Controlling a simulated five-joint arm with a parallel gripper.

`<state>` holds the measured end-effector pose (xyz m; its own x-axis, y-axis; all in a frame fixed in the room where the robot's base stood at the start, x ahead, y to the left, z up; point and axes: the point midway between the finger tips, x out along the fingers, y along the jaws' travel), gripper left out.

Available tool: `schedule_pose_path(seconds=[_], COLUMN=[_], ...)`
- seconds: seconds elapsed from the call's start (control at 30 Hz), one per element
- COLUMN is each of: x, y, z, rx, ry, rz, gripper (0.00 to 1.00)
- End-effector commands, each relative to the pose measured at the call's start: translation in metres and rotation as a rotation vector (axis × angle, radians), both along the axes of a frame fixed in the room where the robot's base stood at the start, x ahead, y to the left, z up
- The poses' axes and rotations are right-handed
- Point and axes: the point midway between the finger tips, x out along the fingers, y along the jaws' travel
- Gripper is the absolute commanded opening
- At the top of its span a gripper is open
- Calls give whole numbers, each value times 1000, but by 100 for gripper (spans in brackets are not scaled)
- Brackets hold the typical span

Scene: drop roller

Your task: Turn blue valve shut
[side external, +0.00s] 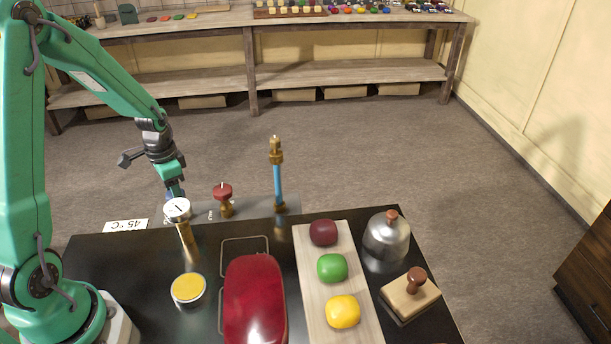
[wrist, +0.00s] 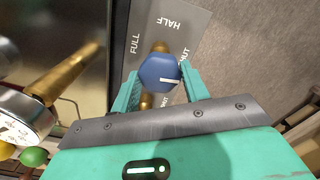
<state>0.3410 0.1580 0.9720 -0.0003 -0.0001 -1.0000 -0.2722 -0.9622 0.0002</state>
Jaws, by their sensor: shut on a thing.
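The blue valve (wrist: 157,72) is a faceted blue knob with a white pointer line, seen from above in the wrist view. Its pointer line runs to the right, toward a partly covered label ending in "HUT". My gripper (wrist: 162,84) has one green finger on each side of the knob and is shut on it. The grey label plate (wrist: 180,25) under the knob also reads FULL and HALF. In the side view my gripper (side external: 175,190) is down behind the gauge, and the blue valve is hidden there.
A gauge (side external: 177,209) on a brass stem stands close in front of my gripper. A red-handled valve (side external: 223,194) and a blue pipe (side external: 278,185) stand to the right. Colored lumps lie on a wooden board (side external: 312,266), beside a metal dome (side external: 387,240).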

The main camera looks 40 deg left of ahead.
Motion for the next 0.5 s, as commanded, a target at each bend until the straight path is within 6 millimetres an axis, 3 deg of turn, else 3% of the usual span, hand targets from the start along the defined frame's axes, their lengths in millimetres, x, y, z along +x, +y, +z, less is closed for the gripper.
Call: schedule_pose_path(seconds=[0.5], x=[0], y=[0], z=[1], rx=[1], ry=[-1], rz=[-135], gripper=[22])
